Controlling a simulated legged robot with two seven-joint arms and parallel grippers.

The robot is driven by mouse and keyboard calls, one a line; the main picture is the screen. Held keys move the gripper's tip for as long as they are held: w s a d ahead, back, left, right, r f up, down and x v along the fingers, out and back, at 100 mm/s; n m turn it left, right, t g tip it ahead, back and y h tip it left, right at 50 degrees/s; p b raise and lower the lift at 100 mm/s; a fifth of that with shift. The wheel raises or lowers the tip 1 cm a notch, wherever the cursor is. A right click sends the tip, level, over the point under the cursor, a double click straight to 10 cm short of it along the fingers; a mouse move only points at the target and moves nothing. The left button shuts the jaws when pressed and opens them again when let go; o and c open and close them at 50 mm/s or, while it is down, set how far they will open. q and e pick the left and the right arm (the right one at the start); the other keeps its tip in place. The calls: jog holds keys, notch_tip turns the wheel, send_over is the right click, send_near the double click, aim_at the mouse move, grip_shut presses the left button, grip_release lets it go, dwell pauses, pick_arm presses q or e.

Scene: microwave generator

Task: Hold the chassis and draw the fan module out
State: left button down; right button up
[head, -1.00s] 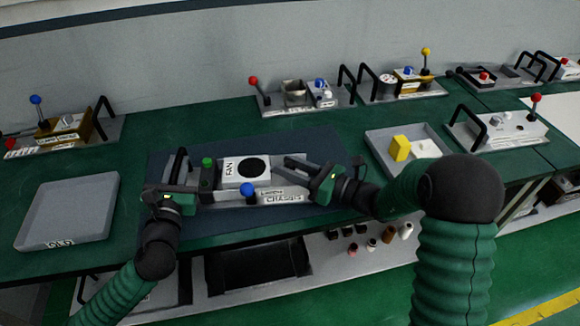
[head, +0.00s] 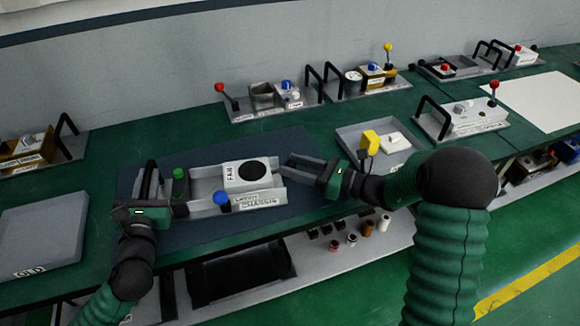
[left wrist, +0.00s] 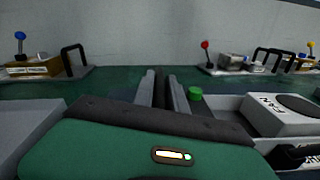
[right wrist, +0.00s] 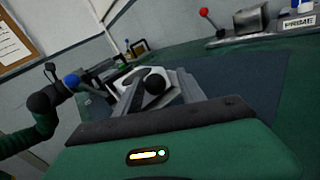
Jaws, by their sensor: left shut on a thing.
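The grey chassis (head: 207,184) lies on the dark mat, its label facing front. The white fan module (head: 235,185), with a round black opening on top, sits in its right part, with an empty stretch to the green knob (head: 179,174). A blue ball knob (head: 221,198) is at the chassis front. My left gripper (head: 150,183) is shut on the black handle (left wrist: 160,88) at the chassis's left end. My right gripper (head: 291,166) is at the right end of the fan module, fingers spread. In the right wrist view the fan module (right wrist: 127,74) lies beyond the fingers.
Another tray (head: 351,135), holding a yellow block (head: 370,141), is at the right behind my right arm. Several fixtures with handles and levers line the back. The mat behind the chassis is clear.

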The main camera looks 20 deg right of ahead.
jog(key=shift+o, duration=0.8)
jog(key=shift+d, duration=0.1)
pick_arm(q)
jog(key=shift+f, duration=0.1)
jog(key=shift+d, duration=0.1)
pick_arm(e)
jog(key=v, duration=1.1)
jog(key=shift+s+d, duration=0.25)
jog(key=shift+s, duration=0.05)
pick_arm(q)
jog(key=c, duration=1.3)
grip_release()
jog(key=shift+w, duration=0.1)
jog(key=s, duration=0.5)
jog(key=s+a, duration=0.1)
jog(key=s, duration=0.1)
jog(key=shift+s, duration=0.25)
jog(key=shift+f, duration=0.1)
pick_arm(e)
jog(key=shift+f, duration=0.15)
